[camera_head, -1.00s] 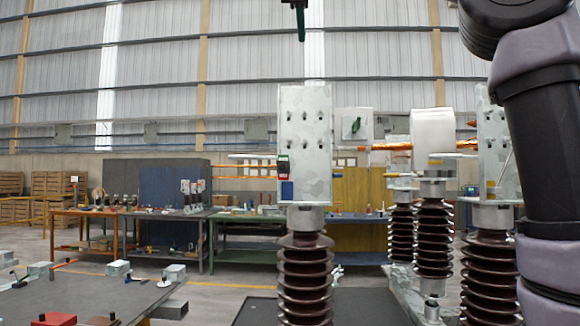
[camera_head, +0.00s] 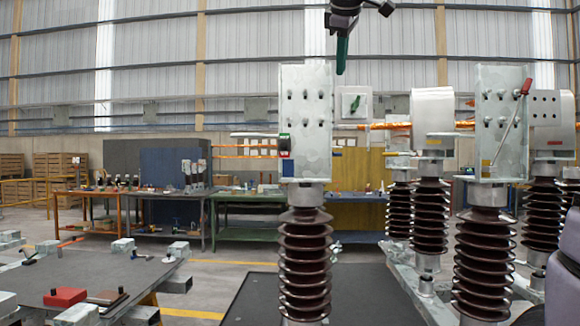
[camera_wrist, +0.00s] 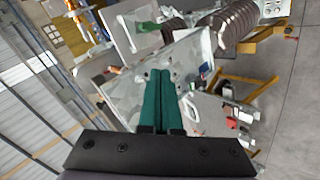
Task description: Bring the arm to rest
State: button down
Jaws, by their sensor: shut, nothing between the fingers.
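My gripper (camera_head: 342,48) hangs at the top of the head view, its dark green fingers pointing down above the isolator plates. In the wrist view my gripper (camera_wrist: 160,100) shows its two green fingers side by side and pressed together, with nothing held. The fingers appear in front of a grey metal plate (camera_wrist: 118,98) in that view; I cannot tell the distance. Most of my arm is outside the head view; a dark part of it shows at the right edge.
A grey plate (camera_head: 306,120) stands on a brown ribbed insulator (camera_head: 305,262). Another plate (camera_head: 500,120) with a red-tipped lever stands to the right. A low table (camera_head: 85,285) with clamps is at the left. Workbenches (camera_head: 245,200) stand behind. The air left of the gripper looks clear.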

jog(key=s+d+f+m+g+y, duration=0.1)
jog(key=s+d+f+m, duration=0.3)
jog(key=f, duration=0.6)
jog(key=s+d+f+m+g+y, duration=0.1)
jog(key=s+d+f+m, duration=0.3)
jog(key=f+m, duration=0.3)
jog(key=s+d+f+m+g, duration=0.1)
jog(key=s+d+f+m, duration=0.3)
jog(key=f, duration=1)
jog(key=shift+s+d+f+m+y, duration=0.4)
jog(key=shift+s+m, duration=0.4)
jog(key=shift+s, duration=0.15)
